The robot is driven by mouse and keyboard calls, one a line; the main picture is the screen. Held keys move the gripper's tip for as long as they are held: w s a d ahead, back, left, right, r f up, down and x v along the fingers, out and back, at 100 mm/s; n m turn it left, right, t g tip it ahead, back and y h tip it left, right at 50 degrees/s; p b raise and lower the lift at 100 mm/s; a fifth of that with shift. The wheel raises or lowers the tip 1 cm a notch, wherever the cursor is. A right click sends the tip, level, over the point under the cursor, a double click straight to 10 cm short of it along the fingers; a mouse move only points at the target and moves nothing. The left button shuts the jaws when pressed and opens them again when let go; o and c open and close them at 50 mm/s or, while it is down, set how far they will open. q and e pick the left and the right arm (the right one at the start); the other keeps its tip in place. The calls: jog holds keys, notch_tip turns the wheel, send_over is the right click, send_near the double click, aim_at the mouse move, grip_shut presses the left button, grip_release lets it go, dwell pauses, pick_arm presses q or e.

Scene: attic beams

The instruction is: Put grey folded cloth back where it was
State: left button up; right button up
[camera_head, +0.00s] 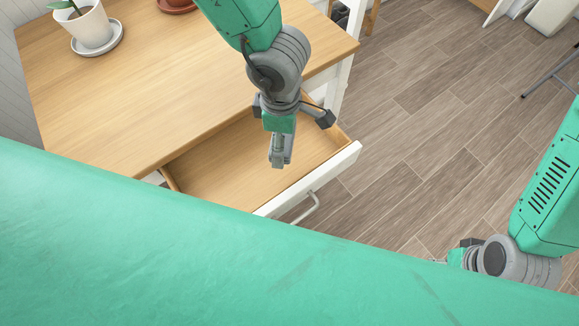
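I see no grey folded cloth in this view. A wooden table (165,75) has its drawer (215,160) pulled open, and the visible part of the drawer's floor is bare. My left gripper (280,160) points down over the open drawer. Its fingers look close together, but I cannot tell from this angle whether they are shut, and I see nothing held between them. My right gripper (458,256) is at the lower right, mostly hidden behind the green surface in front, so its fingers do not show.
The drawer's white front (310,180) carries a metal handle (303,212). A potted plant (90,25) on a saucer stands at the table's far left, and a terracotta pot (177,5) is at the top edge. A large green surface covers the foreground.

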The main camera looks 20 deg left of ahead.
pick_arm(q)
jog(key=f, duration=0.3)
jog(key=f+b, duration=0.1)
jog(key=f, duration=0.2)
jog(key=shift+a+b, duration=0.2)
jog(key=shift+b, duration=0.1)
notch_tip(320, 180, down, 4)
jog(key=shift+d+r+b, duration=0.15)
jog(key=shift+r+b, duration=0.1)
jog(key=shift+b, duration=0.3)
jog(key=o, duration=1)
jog(key=shift+c, duration=0.2)
notch_tip(320, 180, up, 12)
jog(key=p, duration=0.3)
jog(key=shift+p, duration=0.3)
